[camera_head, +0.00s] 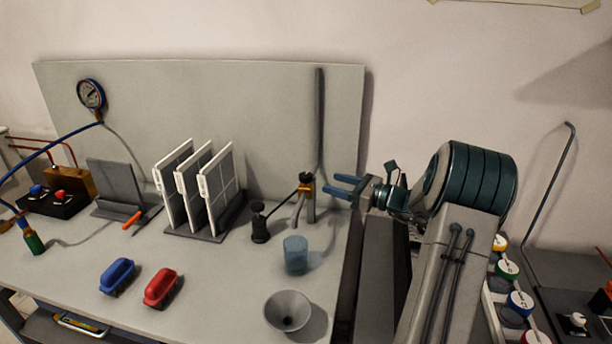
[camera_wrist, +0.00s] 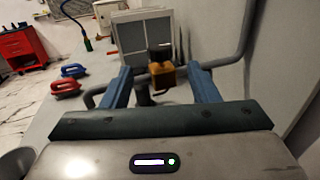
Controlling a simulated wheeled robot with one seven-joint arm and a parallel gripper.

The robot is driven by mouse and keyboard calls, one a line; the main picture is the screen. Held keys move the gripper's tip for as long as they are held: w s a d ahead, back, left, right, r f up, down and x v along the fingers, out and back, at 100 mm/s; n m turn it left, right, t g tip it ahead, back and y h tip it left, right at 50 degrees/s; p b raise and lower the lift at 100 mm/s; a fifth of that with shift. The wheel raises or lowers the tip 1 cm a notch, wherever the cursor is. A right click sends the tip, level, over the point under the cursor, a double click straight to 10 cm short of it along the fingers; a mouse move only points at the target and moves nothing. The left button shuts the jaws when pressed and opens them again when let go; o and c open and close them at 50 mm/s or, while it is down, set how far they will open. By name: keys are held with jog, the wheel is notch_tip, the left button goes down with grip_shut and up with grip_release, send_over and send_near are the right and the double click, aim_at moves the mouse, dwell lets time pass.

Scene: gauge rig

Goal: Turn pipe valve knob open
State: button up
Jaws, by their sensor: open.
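The pipe valve (camera_head: 306,184) is a small orange-brown body on a grey vertical pipe (camera_head: 319,120) at the right end of the back panel. In the wrist view the valve (camera_wrist: 168,74) has a dark part on top and lies between and beyond my blue fingers. My gripper (camera_head: 331,184) is open and empty, just right of the valve at about its height in the head view. It also shows in the wrist view (camera_wrist: 159,72) with its fingers spread to either side of the valve. I cannot tell whether they touch it. The knob's exact setting is too small to read.
A blue cup (camera_head: 296,255) and a grey funnel-like bowl (camera_head: 288,310) stand below the valve. A dark grinder-like object (camera_head: 260,222) and a rack of white-framed panels (camera_head: 205,232) are to its left. Red (camera_head: 160,288) and blue (camera_head: 117,276) handled blocks lie farther left.

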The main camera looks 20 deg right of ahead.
aim_at(306, 174)
jog(key=p+x, duration=0.1)
jog(key=x, duration=0.9)
jog(key=shift+c, duration=0.3)
jog(key=c, duration=0.9)
jog(key=shift+r, duration=0.1)
